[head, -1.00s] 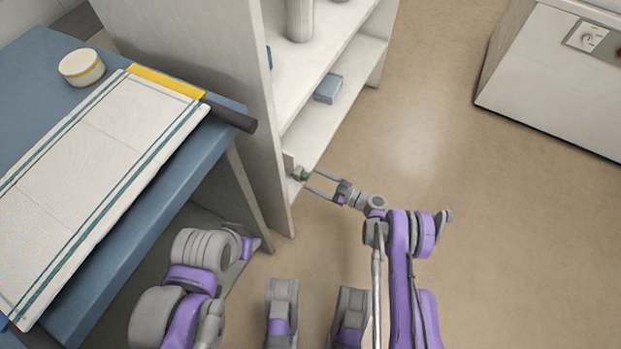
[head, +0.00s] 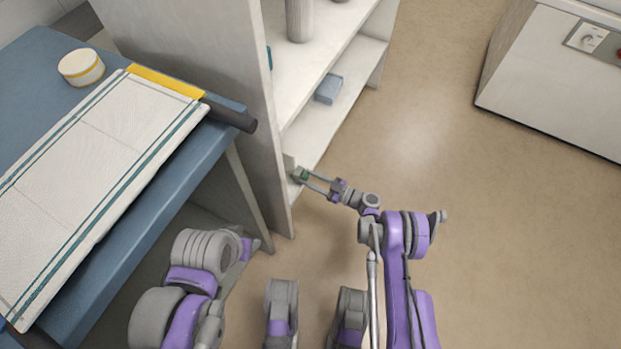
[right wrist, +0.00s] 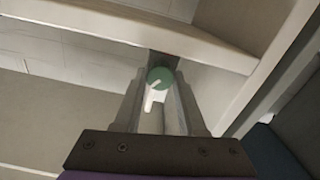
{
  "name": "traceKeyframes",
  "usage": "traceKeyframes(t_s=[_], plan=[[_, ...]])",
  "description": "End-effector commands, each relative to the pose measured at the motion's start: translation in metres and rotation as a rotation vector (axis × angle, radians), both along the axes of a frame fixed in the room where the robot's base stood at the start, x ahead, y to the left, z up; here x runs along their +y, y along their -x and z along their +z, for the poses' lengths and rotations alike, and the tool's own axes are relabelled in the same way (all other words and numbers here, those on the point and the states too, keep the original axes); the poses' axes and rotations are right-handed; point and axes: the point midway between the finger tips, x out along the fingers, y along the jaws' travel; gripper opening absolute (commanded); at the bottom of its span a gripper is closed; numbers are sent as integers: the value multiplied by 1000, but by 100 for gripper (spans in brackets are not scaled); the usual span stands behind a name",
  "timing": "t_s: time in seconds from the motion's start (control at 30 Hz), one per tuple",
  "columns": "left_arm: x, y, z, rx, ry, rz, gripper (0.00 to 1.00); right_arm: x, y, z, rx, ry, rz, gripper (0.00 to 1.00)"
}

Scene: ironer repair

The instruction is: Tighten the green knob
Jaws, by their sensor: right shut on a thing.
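The green knob (head: 304,175) is low at the near end of the white shelf unit, beside its side panel. In the right wrist view the knob (right wrist: 160,77) is a round green disc with a pale pointer mark, between the two fingers. My right gripper (head: 305,178) is shut on the knob; it also shows in the right wrist view (right wrist: 161,85). What is behind the knob is mostly hidden. My left arm is folded at the lower left, and its gripper cannot be made out.
The white shelf unit (head: 256,130) stands between the blue table (head: 90,250) and open floor (head: 500,230). A blue box (head: 328,89) lies on its lower shelf. A striped cloth (head: 90,165) and a tape roll (head: 81,67) are on the table. A white cabinet (head: 550,90) stands at the right.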

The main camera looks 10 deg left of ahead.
Motion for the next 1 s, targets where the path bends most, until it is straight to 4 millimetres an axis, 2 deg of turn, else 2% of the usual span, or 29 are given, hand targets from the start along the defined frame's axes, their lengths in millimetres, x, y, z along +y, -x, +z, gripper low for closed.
traceKeyframes(t_s=[0.37, 1.0], plan=[[0, 0, 0, 0, 0, 0, 50, 0, 0, 0, 73, -27, 0, 0], [0, 0, 0, 0, 0, 0, 50, -1, -1, 0, 483, -175, 0, 0]])
